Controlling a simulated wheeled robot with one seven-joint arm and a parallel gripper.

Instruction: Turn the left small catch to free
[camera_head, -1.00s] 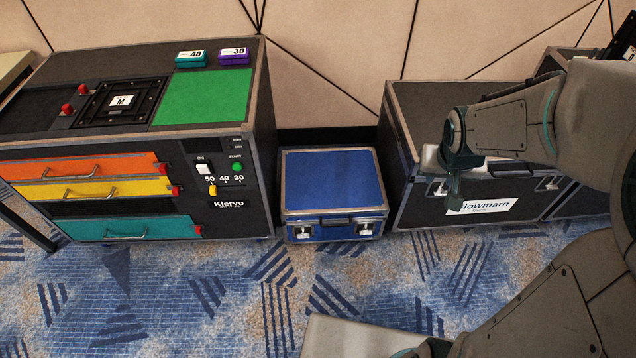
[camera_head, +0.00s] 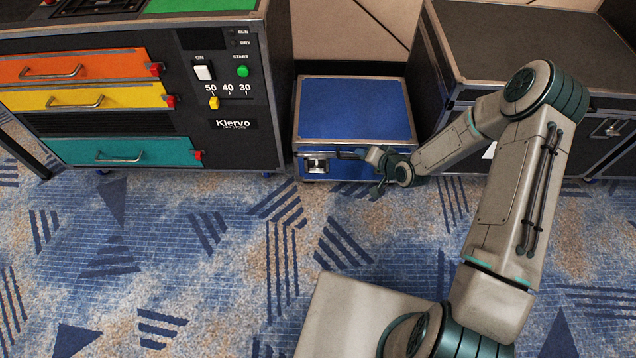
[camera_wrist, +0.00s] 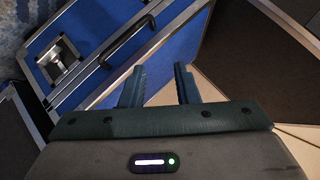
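The small blue case (camera_head: 355,108) stands on the carpet between the cabinet and a large black case. Its left small catch (camera_head: 316,165), a silver latch, shows on the front face; its turn position is too small to tell. My gripper (camera_head: 377,180) is in front of the right half of that face, right of the left catch, and hides the right catch. In the wrist view my gripper (camera_wrist: 159,86) has its two fingers apart with nothing between them. That view shows the case's black handle (camera_wrist: 127,42) and one silver latch (camera_wrist: 63,60); I cannot tell which latch.
The Klervo cabinet (camera_head: 235,150) with coloured drawers stands close on the left. The large black case (camera_head: 520,60) is close on the right, partly behind my arm. Patterned carpet (camera_head: 230,250) in front is open.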

